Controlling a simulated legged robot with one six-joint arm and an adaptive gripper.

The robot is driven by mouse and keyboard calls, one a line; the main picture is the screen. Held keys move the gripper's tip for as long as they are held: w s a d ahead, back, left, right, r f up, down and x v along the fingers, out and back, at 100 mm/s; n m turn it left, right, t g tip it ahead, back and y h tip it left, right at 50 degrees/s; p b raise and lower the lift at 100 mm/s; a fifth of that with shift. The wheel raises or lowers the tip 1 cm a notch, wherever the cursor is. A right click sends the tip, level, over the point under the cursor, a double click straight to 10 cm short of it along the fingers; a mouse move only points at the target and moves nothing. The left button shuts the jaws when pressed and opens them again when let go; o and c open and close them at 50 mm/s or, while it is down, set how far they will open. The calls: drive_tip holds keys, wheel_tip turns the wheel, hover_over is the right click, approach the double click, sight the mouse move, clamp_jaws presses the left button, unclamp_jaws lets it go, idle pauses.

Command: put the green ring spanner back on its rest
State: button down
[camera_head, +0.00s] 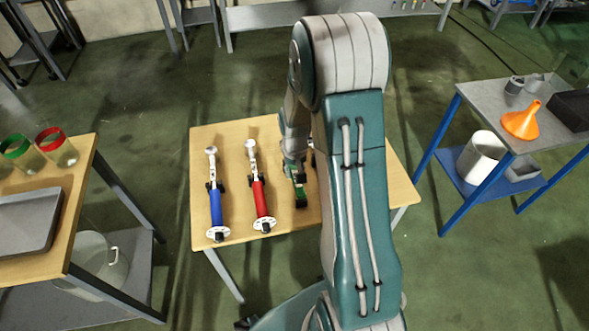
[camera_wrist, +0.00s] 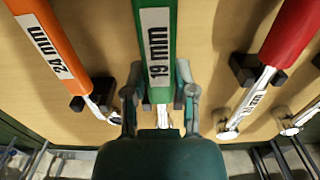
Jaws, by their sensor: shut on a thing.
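The green ring spanner (camera_wrist: 155,45), labelled 19 mm, runs up the middle of the wrist view. My gripper (camera_wrist: 158,98) has one finger on each side of it and is shut on it near the lower end of its green sleeve. In the head view a short piece of the green spanner (camera_head: 299,191) shows over the wooden table (camera_head: 225,140); my arm hides the rest. Dark rest blocks show close beside the fingers. I cannot tell whether the spanner touches its rest or hangs just above it.
An orange spanner (camera_wrist: 48,45), labelled 24 mm, lies left in the wrist view. A red spanner (camera_head: 259,198) and a blue spanner (camera_head: 215,207) lie on rests on the same table. Side tables stand left and right, the right one (camera_head: 487,100) with an orange funnel (camera_head: 521,122).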

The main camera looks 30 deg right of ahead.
drive_tip(key=shift+f, duration=0.75)
drive_tip(key=shift+c, duration=1.7)
unclamp_jaws()
wheel_tip(320, 180, up, 12)
drive_tip(key=shift+w+f, duration=0.1)
